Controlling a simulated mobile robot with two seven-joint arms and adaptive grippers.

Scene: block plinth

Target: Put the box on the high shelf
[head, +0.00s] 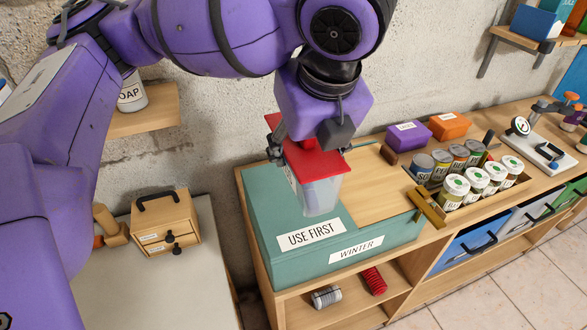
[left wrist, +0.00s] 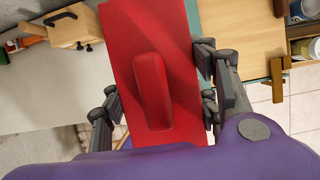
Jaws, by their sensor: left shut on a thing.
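The box has a red lid (head: 322,166) with a raised grip and a pale translucent body (head: 320,197). In the left wrist view the red lid (left wrist: 165,35) fills the middle, between the fingers. My left gripper (head: 305,148) points down and is shut on the box at its lid. The box hangs in front of and over the teal block labelled USE FIRST and WINTER (head: 268,215); whether it touches the block I cannot tell. Wall shelves show at the left (head: 160,118) and upper right (head: 513,37); which is the high shelf is unclear. My right gripper is not in view.
A SOAP container (head: 132,94) stands on the left wall shelf, partly behind my arm. Jars (head: 480,180), cans, a purple box (head: 407,137) and an orange box (head: 449,125) stand on the wooden bench. A small drawer cabinet (head: 165,222) sits on the pale table at left.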

